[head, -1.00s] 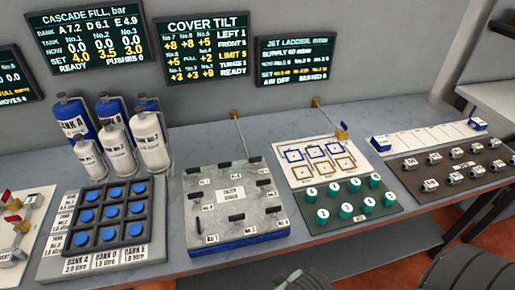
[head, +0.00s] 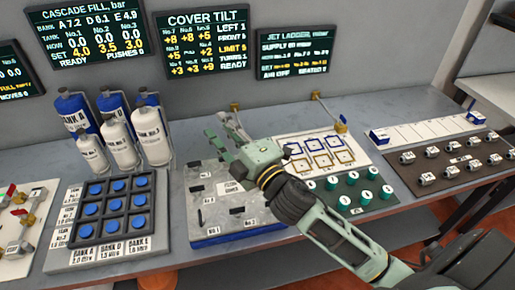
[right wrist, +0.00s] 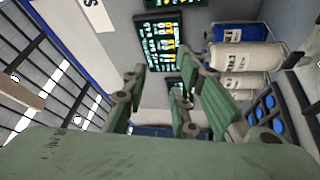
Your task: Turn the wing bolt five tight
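The cover (head: 218,222) is a grey metal plate on a blue base in the middle of the bench, with several black wing bolts. One wing bolt (head: 237,210) shows near its front. The small labels are too blurred to tell which is number five. My right gripper (head: 222,136) is raised over the cover's back part, fingers spread and empty, pointing to the upper left. In the right wrist view its fingers (right wrist: 160,92) stand apart with nothing between them. My right wrist and forearm hide the cover's right part. My left gripper is out of view.
A COVER TILT screen (head: 207,45) hangs behind, showing READY. White and blue bottles (head: 119,147) stand left of the cover, behind a tray of blue buttons (head: 87,209). A board of green knobs (head: 372,173) lies right, partly behind my arm.

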